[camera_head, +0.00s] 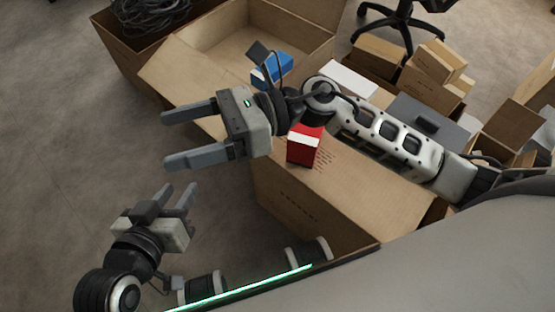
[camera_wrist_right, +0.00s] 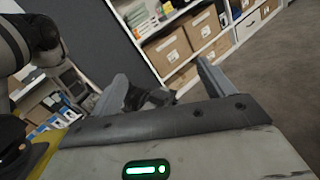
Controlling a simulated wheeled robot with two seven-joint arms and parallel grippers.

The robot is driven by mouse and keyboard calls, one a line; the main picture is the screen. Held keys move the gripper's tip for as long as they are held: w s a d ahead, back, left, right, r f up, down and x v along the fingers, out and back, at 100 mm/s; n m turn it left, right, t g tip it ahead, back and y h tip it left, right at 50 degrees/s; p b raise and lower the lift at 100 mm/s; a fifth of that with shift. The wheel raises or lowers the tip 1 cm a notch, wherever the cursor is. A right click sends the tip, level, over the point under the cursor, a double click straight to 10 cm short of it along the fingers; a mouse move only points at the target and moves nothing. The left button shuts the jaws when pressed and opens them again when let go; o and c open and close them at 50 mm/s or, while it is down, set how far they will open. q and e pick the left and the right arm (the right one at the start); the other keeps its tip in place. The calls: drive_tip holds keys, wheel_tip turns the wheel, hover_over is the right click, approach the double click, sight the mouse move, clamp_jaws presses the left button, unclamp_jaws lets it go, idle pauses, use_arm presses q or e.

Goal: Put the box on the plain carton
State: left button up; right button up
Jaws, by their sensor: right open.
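A red box with a white band (camera_head: 304,146) rests on the closed brown carton (camera_head: 350,196) in the middle of the head view, partly hidden by my right arm. A blue and white box (camera_head: 272,70) is by the near side of a large open carton (camera_head: 240,42). I cannot tell which carton is the plain one. My right gripper (camera_head: 165,140) is open and empty, left of the red box and above the floor; its fingers also show in the right wrist view (camera_wrist_right: 162,85). My left gripper (camera_head: 178,190) is lower, its fingers apart and empty.
A carton of dark cables (camera_head: 148,14) stands at the top left. A white box (camera_head: 350,80), a grey case (camera_head: 428,122) and small cartons (camera_head: 428,66) are at the right, near an office chair (camera_head: 402,22). Bare floor (camera_head: 60,130) lies at the left.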

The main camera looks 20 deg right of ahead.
drive_tip(key=w+d+r+m+t+h, duration=0.1)
drive_tip(key=w+d+m+t+h, duration=0.15)
drive_tip(key=m+t, duration=0.9)
drive_tip(key=w+d+r+m+t+h, duration=0.15)
drive_tip(key=w+d+m+t, duration=0.35)
drive_tip(key=m, duration=1.2)
drive_tip(key=s+d+f+m+g+h, duration=0.2)
drive_tip(key=s+f+m+h, duration=0.2)
drive_tip(key=f+m, duration=0.4)
drive_tip(key=s+d+f+m+g+h, duration=0.2)
drive_tip(key=s+f+m+h, duration=0.2)
drive_tip(key=f+m, duration=0.5)
drive_tip(key=m, duration=0.2)
drive_tip(key=shift+s+d+m+g+h, duration=0.3)
drive_tip(key=shift+d+m+g, duration=0.05)
